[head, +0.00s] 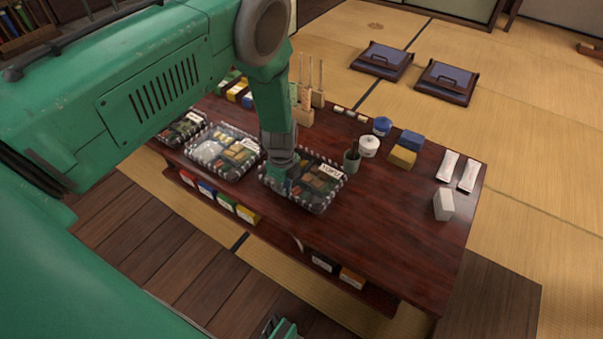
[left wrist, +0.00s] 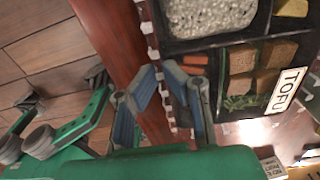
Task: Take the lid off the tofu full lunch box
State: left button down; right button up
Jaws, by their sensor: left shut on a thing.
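The tofu full lunch box (head: 318,196) sits on the low dark-red table, with a clear lid over sorted food and a white TOFU label (head: 331,171). The label also shows in the left wrist view (left wrist: 287,90). My left gripper (head: 277,186) is at the box's left side; in the left wrist view its fingers (left wrist: 163,78) meet at the box's striped rim. It is shut on the lid's edge there, and the exact grip is partly hidden. The lid appears to lie on the box. Part of my right gripper (head: 281,328) shows at the bottom edge; its fingers are unclear.
Another clear-lidded lunch box (head: 222,152) stands just left, with one more beyond it. A green cup (head: 352,160), white jar (head: 369,146) and yellow block (head: 403,157) stand to the right. The table's front right (head: 390,240) is clear.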

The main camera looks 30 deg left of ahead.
pick_arm(q)
jog(key=shift+r+p, duration=2.15)
jog(key=shift+r, duration=0.4)
